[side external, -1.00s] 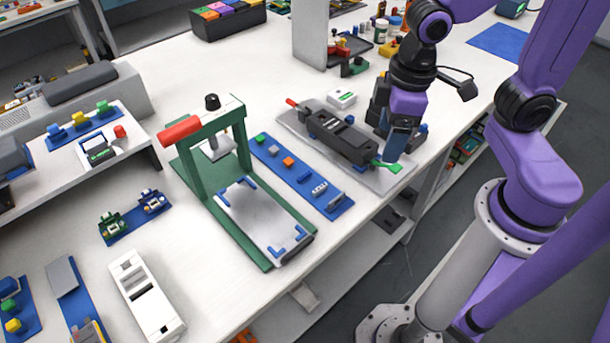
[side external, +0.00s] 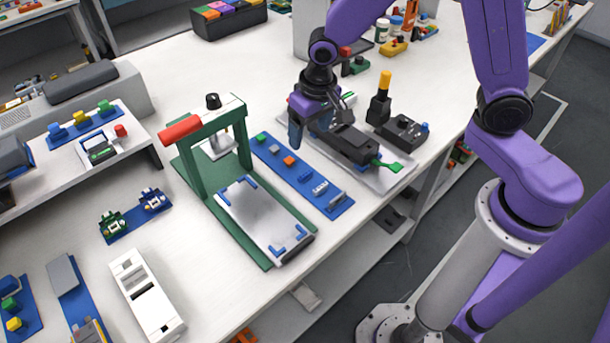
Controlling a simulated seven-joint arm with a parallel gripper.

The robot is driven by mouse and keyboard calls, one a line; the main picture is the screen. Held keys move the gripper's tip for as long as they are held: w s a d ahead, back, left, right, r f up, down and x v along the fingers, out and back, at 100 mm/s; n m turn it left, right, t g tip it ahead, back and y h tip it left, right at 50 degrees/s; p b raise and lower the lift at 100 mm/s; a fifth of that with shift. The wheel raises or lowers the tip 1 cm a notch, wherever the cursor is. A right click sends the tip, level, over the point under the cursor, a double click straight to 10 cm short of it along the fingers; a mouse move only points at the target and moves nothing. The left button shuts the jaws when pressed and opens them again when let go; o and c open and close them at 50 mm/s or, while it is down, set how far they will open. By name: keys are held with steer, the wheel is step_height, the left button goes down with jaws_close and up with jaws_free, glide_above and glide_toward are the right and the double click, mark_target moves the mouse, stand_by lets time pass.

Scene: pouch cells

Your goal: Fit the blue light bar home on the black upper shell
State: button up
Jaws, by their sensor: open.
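The long black shell (side external: 352,143) lies on a light grey tray, with a green tab (side external: 388,166) at its near right end. My gripper (side external: 296,138) is above the left side of the shell's far end, pointing down beside the blue strip. It is open, and I see nothing held in it. My gripper and wrist hide the far part of the shell. I cannot tell for certain which piece is the blue light bar; small blue pieces (side external: 305,177) lie on the blue strip, hard to tell apart from it.
The blue strip (side external: 331,210) also carries an orange block (side external: 289,160). A green press frame (side external: 190,170) with a red handle stands to the left. A black fixture (side external: 402,130) and a yellow-topped black tool (side external: 380,100) stand right of the shell.

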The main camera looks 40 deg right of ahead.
glide_above(305, 174)
steer(key=f, duration=0.8)
steer(key=shift+s+a+f, duration=0.1)
steer(key=shift+s+f, duration=0.2)
steer(key=shift+f, duration=0.05)
steer(key=shift+w+f, duration=0.15)
steer(key=shift+f, duration=2.55)
steer(key=c, duration=1.1)
